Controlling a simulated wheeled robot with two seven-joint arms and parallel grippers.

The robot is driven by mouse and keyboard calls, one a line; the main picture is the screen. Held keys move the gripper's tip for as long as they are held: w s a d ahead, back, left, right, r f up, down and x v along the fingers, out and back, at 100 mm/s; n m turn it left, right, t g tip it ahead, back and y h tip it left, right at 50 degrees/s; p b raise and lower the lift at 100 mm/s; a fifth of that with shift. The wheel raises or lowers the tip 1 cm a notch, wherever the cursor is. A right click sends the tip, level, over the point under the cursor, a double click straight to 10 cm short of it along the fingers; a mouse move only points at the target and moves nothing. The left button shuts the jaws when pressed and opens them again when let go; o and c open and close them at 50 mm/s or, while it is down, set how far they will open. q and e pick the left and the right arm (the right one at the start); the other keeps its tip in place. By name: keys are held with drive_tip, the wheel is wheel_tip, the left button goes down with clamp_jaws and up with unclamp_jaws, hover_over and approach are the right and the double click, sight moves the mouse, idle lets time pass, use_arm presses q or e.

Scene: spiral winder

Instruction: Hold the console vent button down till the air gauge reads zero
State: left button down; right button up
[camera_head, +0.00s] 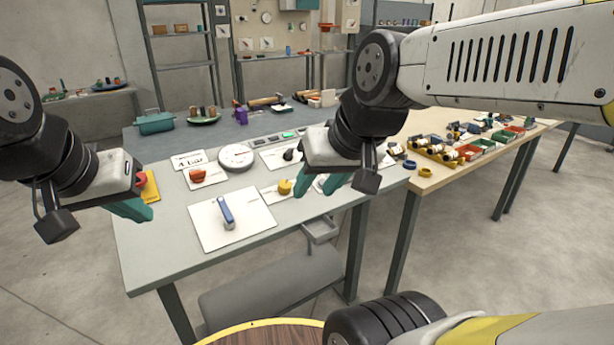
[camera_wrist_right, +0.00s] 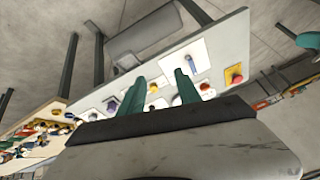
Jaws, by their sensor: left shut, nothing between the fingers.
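A round white gauge (camera_head: 236,157) stands on the grey console table (camera_head: 165,250); its reading is too small to tell. Near it are a yellow knob or button (camera_head: 284,187), an orange-red knob (camera_head: 197,175), a black knob (camera_head: 290,154) and a blue lever (camera_head: 227,212) on white plates. I cannot tell which control is the vent button. My left gripper (camera_head: 146,214) is shut and empty at the console's left edge, in front of a red button on a yellow plate (camera_head: 152,188). My right gripper (camera_head: 318,190) is open above the console, right of the yellow knob; its fingers also show in the right wrist view (camera_wrist_right: 159,78).
A green-lit strip (camera_head: 288,134) lies behind the gauge. A teal box (camera_head: 154,122) stands at the back left. A wooden table with small parts (camera_head: 450,150) is to the right. A grey tank (camera_head: 270,290) lies below the console.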

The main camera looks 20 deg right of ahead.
drive_tip(key=shift+c, duration=0.2)
idle(0.3)
clamp_jaws()
idle(1.5)
